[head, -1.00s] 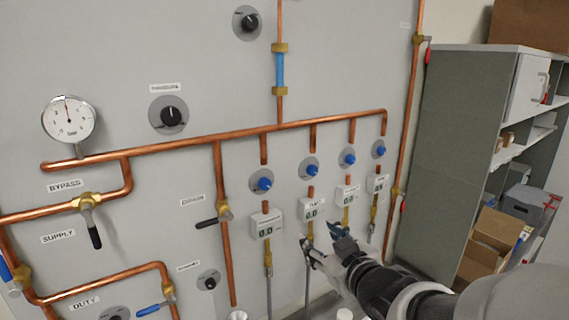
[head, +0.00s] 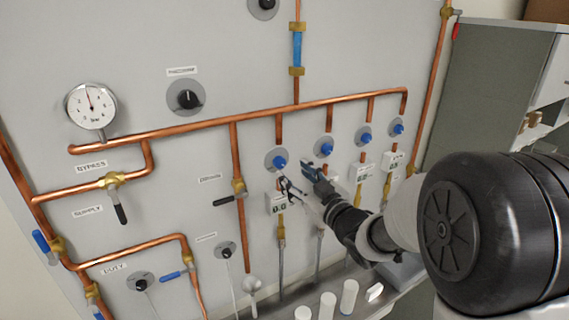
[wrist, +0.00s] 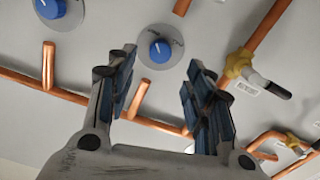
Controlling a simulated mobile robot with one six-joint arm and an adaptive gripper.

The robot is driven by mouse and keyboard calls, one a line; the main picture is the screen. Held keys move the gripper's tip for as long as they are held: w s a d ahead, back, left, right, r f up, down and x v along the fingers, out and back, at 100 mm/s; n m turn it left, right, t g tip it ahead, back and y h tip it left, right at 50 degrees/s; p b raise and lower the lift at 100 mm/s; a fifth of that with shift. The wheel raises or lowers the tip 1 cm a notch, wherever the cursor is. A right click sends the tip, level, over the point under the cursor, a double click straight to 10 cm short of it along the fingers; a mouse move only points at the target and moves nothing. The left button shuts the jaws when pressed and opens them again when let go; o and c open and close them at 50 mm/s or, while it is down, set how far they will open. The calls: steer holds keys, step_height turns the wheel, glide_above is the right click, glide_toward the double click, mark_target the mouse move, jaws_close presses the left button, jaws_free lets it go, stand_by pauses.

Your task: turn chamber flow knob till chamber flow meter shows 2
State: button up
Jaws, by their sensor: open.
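Several blue flow knobs sit in a row below the copper manifold, each with a small white meter under it. The leftmost blue knob (head: 279,162) has a meter (head: 277,204) below it, partly covered by a finger. Its digits and label are too small to read surely, so I cannot tell which is the chamber one. My gripper (head: 298,178) is open and empty, just below and right of this knob in the head view. In the wrist view (wrist: 163,64), the same knob (wrist: 160,51) shows between the spread fingers, beyond the tips and apart from them.
The second blue knob (head: 326,149) is close above my gripper; its meter is mostly hidden. The third (head: 365,138) and fourth (head: 397,129) are farther right. A black-handled valve (head: 238,188) stands left. White cylinders (head: 349,296) stand on the ledge below.

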mark_target(281, 163)
steer(key=p+x, duration=0.1)
steer(key=x, duration=0.5)
steer(key=shift+w+a, duration=0.15)
steer(key=shift+c, duration=0.2)
steer(key=c, duration=1)
